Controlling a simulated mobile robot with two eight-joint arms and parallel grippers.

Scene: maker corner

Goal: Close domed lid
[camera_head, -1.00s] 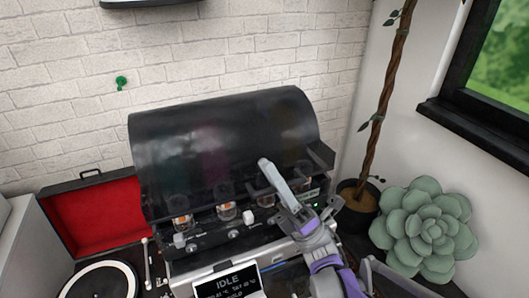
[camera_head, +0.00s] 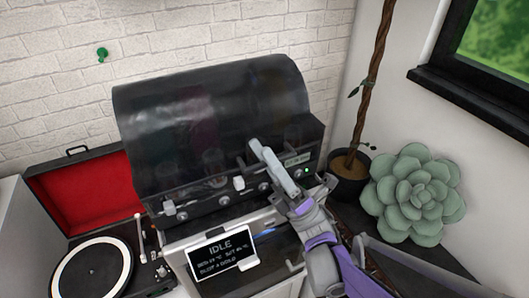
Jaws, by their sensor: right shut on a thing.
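The domed lid (camera_head: 205,130) is dark, glossy and see-through. It is part of the machine (camera_head: 230,196) in the middle of the head view. Its front edge is down near the machine's front panel, and several cups show faintly through it. I cannot tell whether it rests fully shut. My right gripper (camera_head: 256,153) reaches in from the lower right and is shut at the lid's front edge, right of the middle. The gripper hides the exact spot of contact. My left gripper is not in view.
A display reading IDLE (camera_head: 221,249) stands in front. A turntable (camera_head: 92,270) in an open red-lined case (camera_head: 85,198) is at left. A potted plant's pot (camera_head: 349,173) and a large succulent (camera_head: 413,192) stand at right. A brick wall is behind.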

